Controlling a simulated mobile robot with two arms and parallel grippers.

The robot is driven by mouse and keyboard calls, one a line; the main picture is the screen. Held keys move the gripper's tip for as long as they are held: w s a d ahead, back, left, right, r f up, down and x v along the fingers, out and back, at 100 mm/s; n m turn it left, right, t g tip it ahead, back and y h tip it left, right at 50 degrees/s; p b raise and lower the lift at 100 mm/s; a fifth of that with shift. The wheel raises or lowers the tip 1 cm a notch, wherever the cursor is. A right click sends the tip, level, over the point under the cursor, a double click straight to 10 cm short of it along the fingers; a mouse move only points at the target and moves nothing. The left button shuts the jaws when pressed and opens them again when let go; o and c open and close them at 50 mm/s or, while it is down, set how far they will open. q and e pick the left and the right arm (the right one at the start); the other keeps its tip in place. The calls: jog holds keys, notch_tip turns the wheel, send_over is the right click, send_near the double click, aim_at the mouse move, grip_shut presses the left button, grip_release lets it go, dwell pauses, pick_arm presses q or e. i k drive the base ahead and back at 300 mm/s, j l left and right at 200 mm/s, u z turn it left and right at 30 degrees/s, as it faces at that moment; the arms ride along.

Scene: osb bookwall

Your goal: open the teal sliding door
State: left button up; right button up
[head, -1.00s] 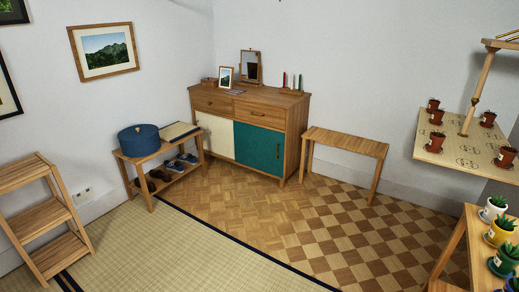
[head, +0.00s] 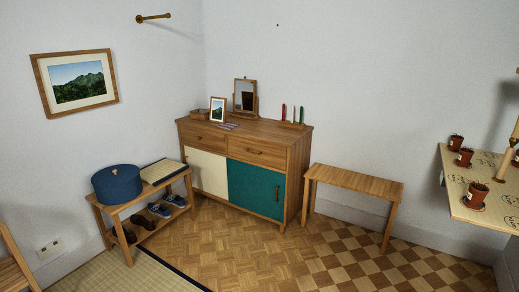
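The teal sliding door (head: 257,188) is on the right half of the front of a wooden sideboard (head: 297,165), below a drawer. A small vertical handle (head: 277,193) sits near its right edge. A cream door (head: 208,172) fills the left half of the front, beside the teal one. No open gap shows at the teal door. Neither of my grippers is in the head view.
A low shoe bench (head: 146,203) with a blue round box (head: 117,184) stands left of the sideboard. A wooden side table (head: 356,181) stands to its right. A shelf with potted plants (head: 478,213) juts in at the right. The parquet floor (head: 235,243) in front is clear.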

aim_at(261, 190)
jog(key=i+j+z, duration=0.1)
jog(key=i, duration=0.4)
jog(key=i+j, duration=0.1)
jog(key=i, duration=0.35)
jog(key=i+j+z, duration=0.15)
jog(key=i, duration=0.35)
jog(key=i+j, duration=0.15)
jog(key=i, duration=0.3)
jog(key=z, duration=0.05)
